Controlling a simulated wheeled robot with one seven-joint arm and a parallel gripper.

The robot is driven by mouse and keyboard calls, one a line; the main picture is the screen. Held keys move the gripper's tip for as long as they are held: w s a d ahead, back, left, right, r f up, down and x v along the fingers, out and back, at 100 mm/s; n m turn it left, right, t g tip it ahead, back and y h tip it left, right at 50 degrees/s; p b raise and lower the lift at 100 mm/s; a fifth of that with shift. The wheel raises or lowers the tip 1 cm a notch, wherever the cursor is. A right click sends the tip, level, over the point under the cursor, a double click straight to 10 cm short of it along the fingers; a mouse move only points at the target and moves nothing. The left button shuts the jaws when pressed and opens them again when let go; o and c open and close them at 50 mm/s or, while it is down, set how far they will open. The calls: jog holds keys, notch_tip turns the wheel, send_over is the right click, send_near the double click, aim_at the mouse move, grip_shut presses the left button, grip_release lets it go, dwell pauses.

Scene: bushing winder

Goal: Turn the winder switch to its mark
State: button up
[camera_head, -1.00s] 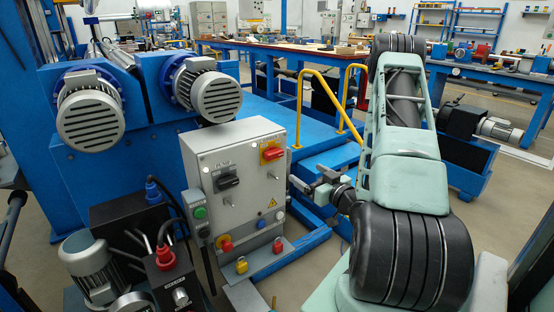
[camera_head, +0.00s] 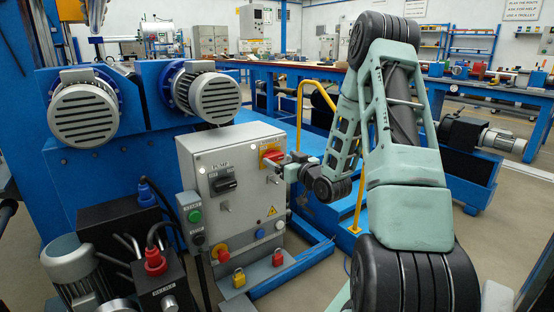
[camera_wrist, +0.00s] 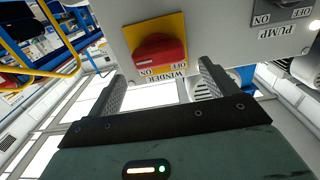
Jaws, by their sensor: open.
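The winder switch is a red rotary knob on a yellow plate at the upper right of the grey control box; it shows in the head view (camera_head: 267,153), partly behind my gripper, and large in the wrist view (camera_wrist: 158,50). Its plate reads WINDER, OFF and ON, upside down in the wrist view. I cannot tell exactly where the knob points. My gripper (camera_head: 281,167) is in front of the switch. In the wrist view its two fingers (camera_wrist: 162,75) are open and empty, one on each side of the knob, apparently short of it.
The black pump switch (camera_head: 223,183) is left of the winder switch on the grey box (camera_head: 205,155). Below are a green button (camera_head: 194,215), a red emergency knob (camera_head: 223,255) and yellow and red padlocks (camera_head: 239,278). A yellow handrail (camera_head: 298,115) stands behind my arm.

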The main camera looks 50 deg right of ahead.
aim_at(276, 156)
jog(key=shift+x, duration=1.75)
jog(key=c, duration=1)
jog(key=shift+a, duration=0.1)
